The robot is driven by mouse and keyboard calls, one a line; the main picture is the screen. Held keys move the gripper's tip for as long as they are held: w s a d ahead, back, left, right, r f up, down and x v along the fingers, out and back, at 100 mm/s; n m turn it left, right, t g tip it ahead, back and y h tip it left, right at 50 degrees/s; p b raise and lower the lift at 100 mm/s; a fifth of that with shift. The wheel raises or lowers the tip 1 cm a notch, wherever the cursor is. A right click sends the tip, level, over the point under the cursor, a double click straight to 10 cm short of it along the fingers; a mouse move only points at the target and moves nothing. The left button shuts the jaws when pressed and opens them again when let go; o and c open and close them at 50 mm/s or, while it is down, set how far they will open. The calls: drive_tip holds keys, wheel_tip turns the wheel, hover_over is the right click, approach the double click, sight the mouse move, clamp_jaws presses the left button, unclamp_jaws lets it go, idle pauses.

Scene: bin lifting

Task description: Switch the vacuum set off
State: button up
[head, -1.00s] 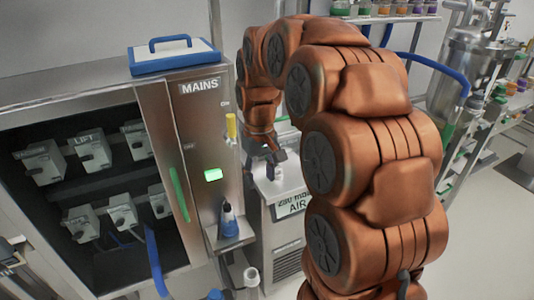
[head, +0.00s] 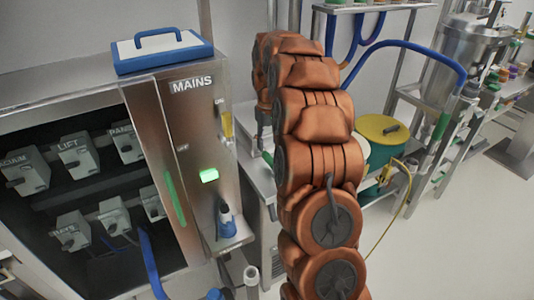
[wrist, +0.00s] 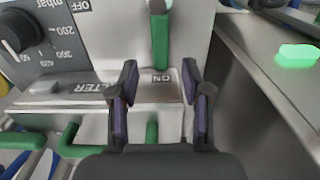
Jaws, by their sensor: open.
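The wrist view shows a light grey unit with a black dial (wrist: 18,32) marked in mbar, which looks like the vacuum set (wrist: 105,45). A green lever (wrist: 160,40) hangs down its front from a grey pivot, between an OFF mark at upper left and an ON mark (wrist: 160,78) below. My gripper (wrist: 159,68) is open, with its dark fingertips either side of the ON mark, just below the lever's lower end. I cannot tell the depth between them. In the head view my arm hides the gripper and this unit.
The steel mains cabinet (head: 190,130) with a lit green lamp (head: 209,175) stands left of my arm. A blue bottle (head: 226,222) sits on its ledge. A yellow-lidded green pot (head: 383,130) stands right of my arm. Green pipe handles (wrist: 72,140) lie low in the wrist view.

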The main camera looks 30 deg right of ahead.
sight(268, 156)
drive_tip(key=shift+f+p, duration=0.65)
drive_tip(key=shift+f, duration=2.15)
drive_tip(key=shift+c, duration=0.4)
clamp_jaws()
